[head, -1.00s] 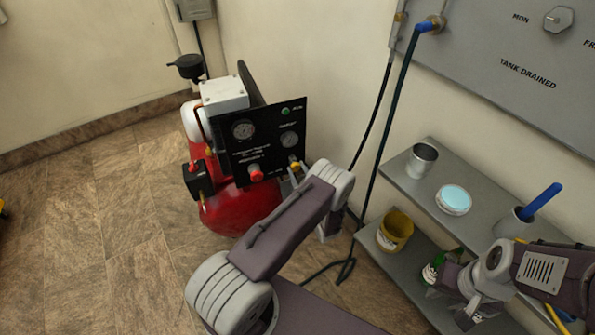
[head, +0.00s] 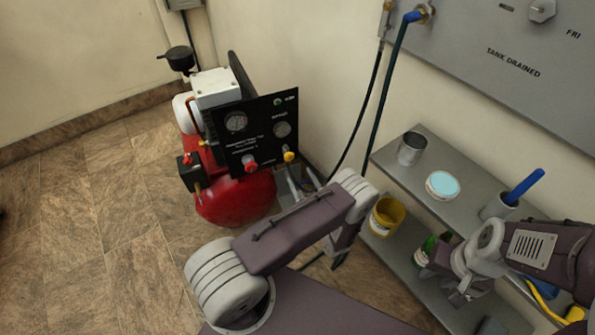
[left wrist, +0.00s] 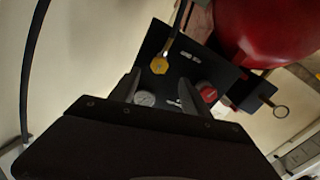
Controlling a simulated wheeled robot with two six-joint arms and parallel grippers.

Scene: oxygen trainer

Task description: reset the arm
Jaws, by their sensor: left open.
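My left gripper (left wrist: 160,80) shows in the left wrist view with its two dark fingers apart and nothing between them. Beyond it is the black control panel (left wrist: 225,72) with a yellow knob (left wrist: 160,65), a red knob (left wrist: 207,94) and a gauge (left wrist: 145,99). The fingers look apart from the knobs. In the head view my left arm rises from the bottom and bends near the compressor panel (head: 255,135); its gripper is mostly hidden. My right gripper (head: 465,298) hangs by the lower shelf at the right; its fingers are too unclear to read.
The red compressor (head: 235,200) stands on the tiled floor by the wall. A grey shelf (head: 455,215) at the right holds a metal cup (head: 411,149), a round tub (head: 443,186) and a blue-handled item (head: 524,187). A yellow bucket (head: 387,217) stands below.

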